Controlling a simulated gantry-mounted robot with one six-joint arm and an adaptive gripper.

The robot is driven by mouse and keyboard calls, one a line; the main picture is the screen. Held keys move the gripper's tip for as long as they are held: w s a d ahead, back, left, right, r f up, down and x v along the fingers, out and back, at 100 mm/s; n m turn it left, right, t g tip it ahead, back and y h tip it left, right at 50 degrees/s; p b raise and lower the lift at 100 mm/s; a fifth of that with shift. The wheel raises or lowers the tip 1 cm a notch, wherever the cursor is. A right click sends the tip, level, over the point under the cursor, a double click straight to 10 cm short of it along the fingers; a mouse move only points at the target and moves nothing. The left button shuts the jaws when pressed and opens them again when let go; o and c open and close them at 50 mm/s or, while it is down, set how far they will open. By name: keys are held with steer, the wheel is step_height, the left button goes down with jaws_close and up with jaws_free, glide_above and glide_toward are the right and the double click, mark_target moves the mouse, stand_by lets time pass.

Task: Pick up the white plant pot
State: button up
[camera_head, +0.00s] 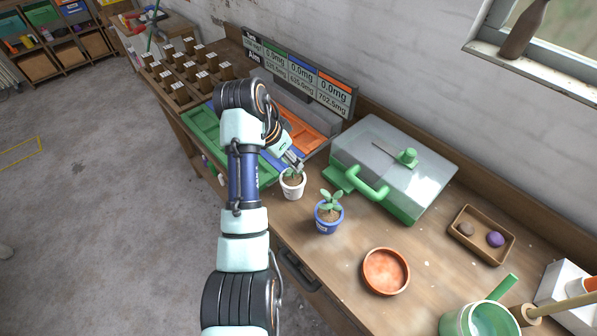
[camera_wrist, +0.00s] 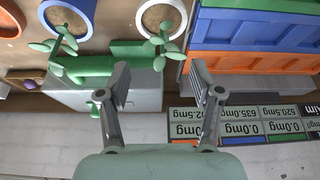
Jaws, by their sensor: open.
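The white plant pot (camera_head: 292,189) stands upright on the wooden bench in the head view, with a small green plant in it. In the wrist view the white pot (camera_wrist: 182,14) is at the top edge, partly cut off, with brown soil and green leaves. My gripper (camera_head: 294,163) is just above and behind the pot in the head view, close to its plant. In the wrist view my gripper (camera_wrist: 160,80) is open, its two fingers apart with nothing between them. Whether a finger touches the leaves is unclear.
A blue plant pot (camera_head: 328,216) stands just right of the white one. A green-and-clear box (camera_head: 405,190) is behind them, and orange and green trays (camera_head: 302,133) lie to the left. A terracotta saucer (camera_head: 386,271) is in front. A display panel (camera_head: 300,70) stands behind the trays.

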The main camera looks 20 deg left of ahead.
mark_target(293, 178)
steer(key=shift+b+x, duration=0.4)
steer(key=shift+x, duration=1.1)
steer(key=x, duration=0.1)
steer(key=b+x, duration=0.1)
steer(key=x, duration=0.2)
steer(key=shift+w+f, duration=0.2)
steer(key=shift+w, duration=0.15)
jaws_close()
